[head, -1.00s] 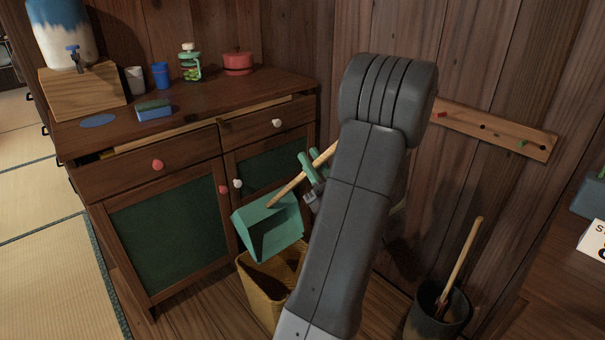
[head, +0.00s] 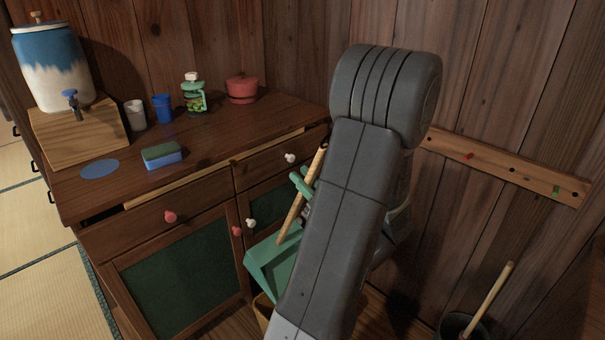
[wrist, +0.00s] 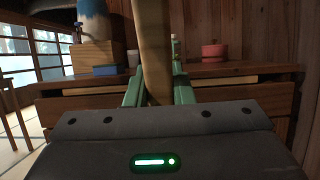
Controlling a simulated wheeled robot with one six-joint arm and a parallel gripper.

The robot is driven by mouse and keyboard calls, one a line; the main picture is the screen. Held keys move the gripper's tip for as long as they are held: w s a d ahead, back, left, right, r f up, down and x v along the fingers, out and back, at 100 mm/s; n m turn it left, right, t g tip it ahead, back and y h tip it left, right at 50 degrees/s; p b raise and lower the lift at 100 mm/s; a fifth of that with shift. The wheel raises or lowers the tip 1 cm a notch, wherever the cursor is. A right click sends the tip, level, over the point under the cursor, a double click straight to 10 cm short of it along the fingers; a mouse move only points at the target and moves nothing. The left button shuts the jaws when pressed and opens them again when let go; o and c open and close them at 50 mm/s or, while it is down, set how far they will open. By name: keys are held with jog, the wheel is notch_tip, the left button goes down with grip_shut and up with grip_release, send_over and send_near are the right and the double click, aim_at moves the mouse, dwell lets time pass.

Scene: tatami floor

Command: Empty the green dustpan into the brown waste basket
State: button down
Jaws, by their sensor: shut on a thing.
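My gripper (head: 304,188) is shut on the wooden handle (head: 301,205) of the green dustpan (head: 270,268). In the wrist view the handle (wrist: 153,45) rises between the two green fingers. The handle is steep, with the pan at its lower end. The pan hangs in front of the cabinet, above the brown waste basket (head: 261,307). Only small parts of the basket show, as the pan and my arm cover most of it. I cannot see whether anything lies in the pan or the basket.
The dark wooden cabinet (head: 190,190) stands close behind the pan. On it are a water dispenser (head: 55,70), cups, a sponge (head: 162,155), a jar (head: 194,95) and a red pot (head: 242,90). A peg rail (head: 510,172) and a dark bucket with a stick (head: 462,325) are at right.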

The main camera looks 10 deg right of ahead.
jog(key=w+a+r+g+h+p, duration=0.1)
jog(key=w+a+g+h+p, duration=0.1)
jog(key=w+a+p, duration=0.7)
jog(key=w+g, duration=0.1)
jog(key=w, duration=0.3)
jog(key=shift+a+r+g+h, duration=0.15)
jog(key=shift+a+g+h, duration=0.15)
jog(key=shift+a+h, duration=0.1)
jog(key=shift+w, duration=0.1)
